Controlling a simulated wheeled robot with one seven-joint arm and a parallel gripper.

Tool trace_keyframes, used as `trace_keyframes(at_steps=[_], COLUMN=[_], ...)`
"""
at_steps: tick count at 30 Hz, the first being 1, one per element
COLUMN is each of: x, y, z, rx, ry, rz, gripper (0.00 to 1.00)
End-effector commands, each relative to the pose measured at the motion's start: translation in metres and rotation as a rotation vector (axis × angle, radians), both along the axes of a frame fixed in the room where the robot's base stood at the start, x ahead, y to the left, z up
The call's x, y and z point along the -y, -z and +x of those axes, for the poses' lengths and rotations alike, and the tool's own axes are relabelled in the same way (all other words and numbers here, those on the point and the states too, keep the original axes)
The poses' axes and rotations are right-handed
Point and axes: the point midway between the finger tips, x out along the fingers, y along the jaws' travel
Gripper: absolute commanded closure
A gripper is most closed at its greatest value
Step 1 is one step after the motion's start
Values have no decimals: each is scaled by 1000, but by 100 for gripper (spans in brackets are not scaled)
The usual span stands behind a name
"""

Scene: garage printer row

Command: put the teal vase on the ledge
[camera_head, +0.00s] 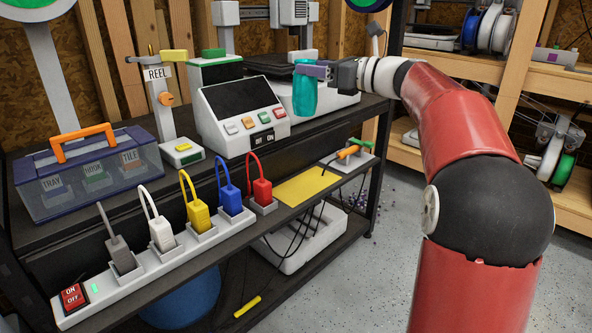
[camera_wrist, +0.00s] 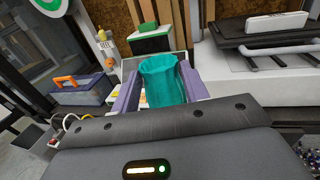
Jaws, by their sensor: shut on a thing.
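The teal vase (camera_head: 305,98) is upright between the purple fingers of my gripper (camera_head: 308,70), which is shut on it near its top. In the head view the vase hangs beside the control box with a dark screen, in front of the printer. In the wrist view the vase (camera_wrist: 162,88) fills the space between the two fingers (camera_wrist: 160,80). A narrow lower ledge (camera_head: 262,222) runs along the front of the bench, with a yellow patch (camera_head: 306,186) on its right part. I cannot tell whether the vase touches anything below.
A power strip (camera_head: 150,262) with several coloured plugs covers the ledge's left part. Orange and green-handled tools (camera_head: 350,152) lie at its right end. The control box (camera_head: 238,112), reel stand (camera_head: 165,100) and lidded case (camera_head: 90,170) stand on the bench above. The yellow patch is clear.

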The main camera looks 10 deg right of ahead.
Motion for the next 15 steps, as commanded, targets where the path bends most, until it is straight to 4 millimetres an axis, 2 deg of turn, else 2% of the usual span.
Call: trace_keyframes(at_steps=[1,9,15], x=[0,0,0], y=[14,88,133], z=[0,0,0], rx=[-4,-6,-4], ry=[1,0,0], rz=[1,2,3], gripper=[79,79,79])
